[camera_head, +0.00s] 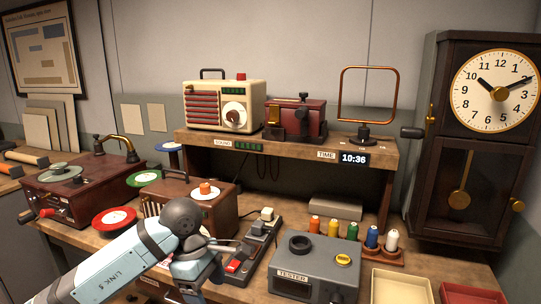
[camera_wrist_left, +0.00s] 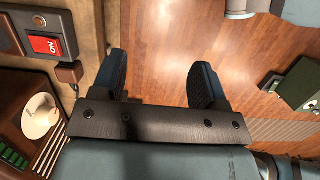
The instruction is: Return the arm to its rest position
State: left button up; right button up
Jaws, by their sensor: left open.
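My left gripper (camera_wrist_left: 158,80) is open in the left wrist view. Its two dark fingers stand apart with nothing between them, and wooden floor shows beyond them. In the head view my left arm (camera_head: 125,262) reaches in from the lower left over the front of the workbench (camera_head: 85,237). Its wrist is in front of a wooden box (camera_head: 222,201) and left of a switch strip with a red button (camera_head: 233,266). The fingers are hard to make out there. My right gripper is not in view.
A grey tester box (camera_head: 318,267) stands right of the arm. A brown record player (camera_head: 80,187) and loose discs (camera_head: 114,217) lie to the left. A shelf (camera_head: 290,146) holds a cream radio (camera_head: 222,104). A tall clock (camera_head: 470,140) stands at the right, with a yellow tray (camera_head: 400,287) in front.

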pick_arm(q)
jog(key=s+d+n+h, duration=0.9)
jog(key=d+n+h, duration=0.35)
jog(key=h, duration=0.65)
jog(key=w+a+f+n+t+y, duration=0.1)
jog(key=a+f+n+t+y, duration=0.35)
jog(key=n+t, duration=0.7)
jog(key=w+a+f+n+t+y, duration=0.1)
jog(key=a+f+n+t+y, duration=0.35)
jog(key=n, duration=1.25)
jog(key=s+a+f+n+g+y, duration=0.2)
jog(key=s+a+f+n+y, duration=0.25)
jog(key=s+f+n, duration=0.35)
jog(key=s+a+f+n+g+y, duration=0.3)
jog(key=s+a+f+n+y, duration=0.15)
jog(key=s+f+n, duration=0.35)
notch_tip(320, 180, up, 13)
jog(key=w+a+m+p, duration=0.1)
jog(key=m+p, duration=0.1)
jog(key=p, duration=1.7)
jog(key=shift+w+a+r+t, duration=0.15)
jog(key=shift+w+t, duration=0.05)
jog(key=shift+t, duration=0.2)
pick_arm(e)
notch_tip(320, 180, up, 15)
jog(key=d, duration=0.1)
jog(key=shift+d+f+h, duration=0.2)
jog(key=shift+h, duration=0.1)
